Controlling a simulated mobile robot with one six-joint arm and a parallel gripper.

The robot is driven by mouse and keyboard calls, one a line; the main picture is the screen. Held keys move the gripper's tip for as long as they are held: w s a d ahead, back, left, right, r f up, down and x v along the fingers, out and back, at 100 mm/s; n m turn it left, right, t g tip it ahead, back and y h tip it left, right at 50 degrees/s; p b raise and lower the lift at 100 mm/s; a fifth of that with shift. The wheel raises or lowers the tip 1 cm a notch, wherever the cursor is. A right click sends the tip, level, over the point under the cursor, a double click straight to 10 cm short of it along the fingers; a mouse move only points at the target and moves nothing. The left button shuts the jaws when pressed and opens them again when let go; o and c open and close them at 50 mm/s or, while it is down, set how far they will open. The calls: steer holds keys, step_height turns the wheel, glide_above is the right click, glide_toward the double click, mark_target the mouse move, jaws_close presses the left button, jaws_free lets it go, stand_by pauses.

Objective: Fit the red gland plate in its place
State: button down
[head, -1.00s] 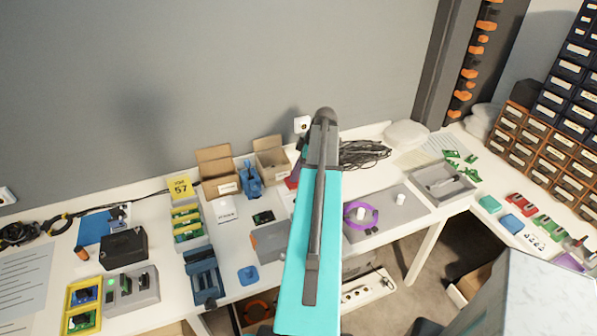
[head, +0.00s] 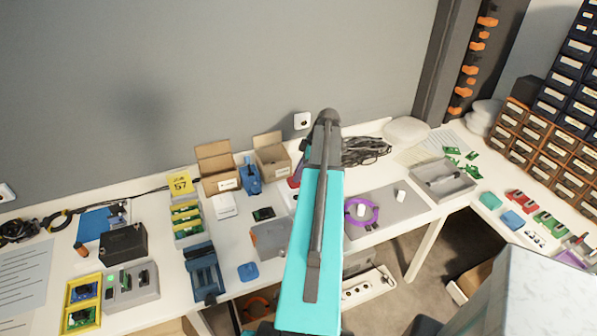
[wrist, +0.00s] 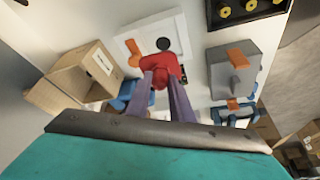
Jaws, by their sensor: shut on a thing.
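In the wrist view my gripper (wrist: 161,84) is shut on a red piece (wrist: 165,66), which I take to be the red gland plate. The fingers cover part of it and its exact outline is unclear. It is over or beside a white panel (wrist: 142,28) that has a dark round spot and an orange part. I cannot tell whether it touches the panel. In the head view my arm hides the gripper, and only a small red bit (head: 294,182) shows beside the arm.
Open cardboard boxes (head: 217,168) and a blue device (head: 250,178) stand close by at the back. A grey box with an orange part (wrist: 234,76) lies to the right in the wrist view. A purple ring (head: 374,213) is right of my arm.

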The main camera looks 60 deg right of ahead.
steer(key=shift+f+b, duration=0.45)
steer(key=shift+f, duration=1.05)
steer(key=shift+r, duration=0.1)
steer(key=shift+s, duration=0.1)
steer(key=shift+f+b, duration=1.9)
steer(key=shift+f, duration=0.8)
steer(key=c, duration=1.5)
jaws_free()
steer(key=shift+r, duration=0.1)
steer(key=shift+r, duration=0.1)
steer(key=shift+b+v, duration=1.7)
steer(key=shift+v, duration=5.1)
